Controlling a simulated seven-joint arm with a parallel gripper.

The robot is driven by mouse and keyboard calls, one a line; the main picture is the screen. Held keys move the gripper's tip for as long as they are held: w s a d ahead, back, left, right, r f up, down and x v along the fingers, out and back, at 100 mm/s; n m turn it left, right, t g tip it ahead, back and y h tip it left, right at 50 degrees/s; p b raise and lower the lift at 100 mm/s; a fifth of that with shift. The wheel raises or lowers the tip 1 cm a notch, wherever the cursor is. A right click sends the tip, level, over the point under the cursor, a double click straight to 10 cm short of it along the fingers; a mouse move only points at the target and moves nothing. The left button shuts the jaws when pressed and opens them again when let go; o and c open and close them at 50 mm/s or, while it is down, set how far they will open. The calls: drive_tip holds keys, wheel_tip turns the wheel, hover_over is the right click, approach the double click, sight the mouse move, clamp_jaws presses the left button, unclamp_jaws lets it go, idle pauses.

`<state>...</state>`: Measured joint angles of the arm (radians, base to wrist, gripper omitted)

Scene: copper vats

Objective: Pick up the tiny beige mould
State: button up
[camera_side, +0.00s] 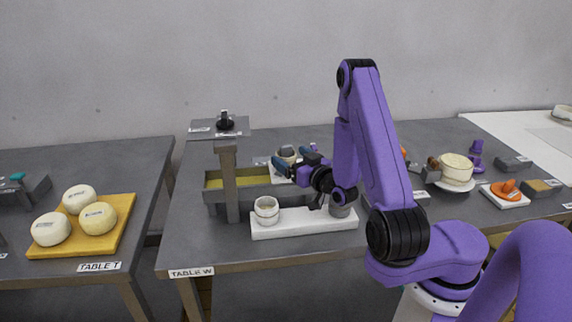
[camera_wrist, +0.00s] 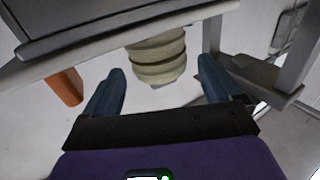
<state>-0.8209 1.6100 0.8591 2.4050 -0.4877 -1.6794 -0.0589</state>
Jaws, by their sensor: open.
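A small beige ribbed mould (camera_wrist: 157,56) shows in the wrist view between and slightly beyond my fingertips. I take it to be the small round pale thing with a dark top (camera_side: 287,152) at the back of the table in the side view. It is partly hidden there by my gripper (camera_side: 292,158). My gripper also shows in the wrist view (camera_wrist: 160,72), with its two blue fingers spread, one on each side of the mould. Gaps are visible between the fingers and the mould. The gripper is open and empty.
A white tray (camera_side: 300,228) holds a white cup (camera_side: 266,209) and a grey pot (camera_side: 341,206). A grey upright post (camera_side: 229,180) and a yellowish trough (camera_side: 240,183) stand close by. A cheese (camera_side: 457,168) and small tools occupy the right. Table T (camera_side: 100,267) holds several cheeses.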

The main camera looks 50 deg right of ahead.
sight(285, 152)
drive_tip(key=shift+x, duration=1.7)
drive_tip(key=c, duration=1.1)
drive_tip(key=shift+r, duration=0.15)
